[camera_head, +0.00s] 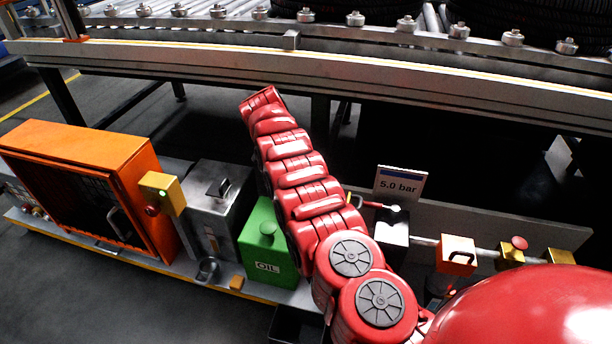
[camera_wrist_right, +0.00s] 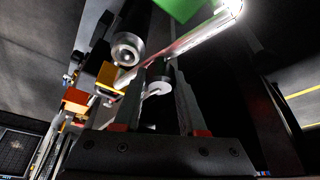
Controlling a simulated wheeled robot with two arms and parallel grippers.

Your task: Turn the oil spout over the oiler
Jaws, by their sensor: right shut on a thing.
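The green oil box (camera_head: 268,235), marked OIL, stands on the bench, partly behind my red right arm. A green thing (camera_wrist_right: 180,8), likely the same box, shows at the top of the right wrist view. There a shiny metal tube (camera_wrist_right: 200,38), likely the oil spout, slants past the fingertips of my right gripper (camera_wrist_right: 158,76). The gripper is shut on it, though the contact is hard to see. In the head view a thin tube with a bright tip (camera_head: 395,208) reaches over a small white-topped box (camera_head: 394,230); I cannot tell if that is the oiler. My left gripper is out of view.
An orange open-fronted box (camera_head: 80,150) and a grey box (camera_head: 215,200) stand left of the oil box. A 5.0 bar sign (camera_head: 400,184) and an air line with an orange block (camera_head: 456,255) and red knob (camera_head: 519,243) are to the right. The conveyor (camera_head: 350,65) runs behind.

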